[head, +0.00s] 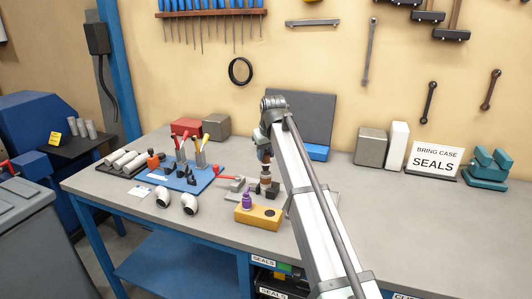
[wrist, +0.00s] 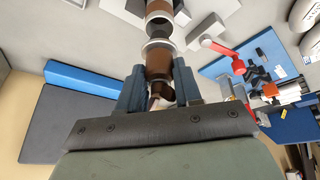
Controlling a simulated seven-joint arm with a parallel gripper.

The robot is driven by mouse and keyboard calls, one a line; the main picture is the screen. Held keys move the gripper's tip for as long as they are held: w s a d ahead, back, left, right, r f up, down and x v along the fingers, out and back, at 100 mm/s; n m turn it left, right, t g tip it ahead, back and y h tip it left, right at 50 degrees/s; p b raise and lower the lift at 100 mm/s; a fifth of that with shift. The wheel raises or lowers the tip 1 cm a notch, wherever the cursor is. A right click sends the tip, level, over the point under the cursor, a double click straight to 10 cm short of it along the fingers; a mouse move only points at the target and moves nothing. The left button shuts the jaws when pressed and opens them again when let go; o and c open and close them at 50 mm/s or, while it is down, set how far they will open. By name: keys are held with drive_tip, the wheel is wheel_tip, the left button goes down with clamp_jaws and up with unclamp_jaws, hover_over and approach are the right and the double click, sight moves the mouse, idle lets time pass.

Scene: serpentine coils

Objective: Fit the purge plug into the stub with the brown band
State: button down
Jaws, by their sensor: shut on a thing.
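My gripper (wrist: 159,78) has its two blue-grey fingers shut on a brown plug (wrist: 158,62) with a pale flange at its far end. In the head view my gripper (head: 265,153) is over the middle of the bench, partly hidden by my arm. The stub with the brown band (wrist: 159,7) is just beyond the plug in the wrist view, its pale round rim facing the plug. The two look closely lined up, with a small gap seeming to show. In the head view the brown-banded stub (head: 265,176) stands below my gripper on a dark fixture.
A blue mat (head: 173,181) with tools and a red-handled valve lies left. The right bench is mostly clear.

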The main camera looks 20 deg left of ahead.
sight(267, 158)
drive_tip(key=shift+f, duration=0.7)
drive_tip(key=shift+f, duration=0.65)
drive_tip(key=shift+f, duration=0.65)
idle(0.3)
drive_tip(key=c, duration=0.7)
unclamp_jaws()
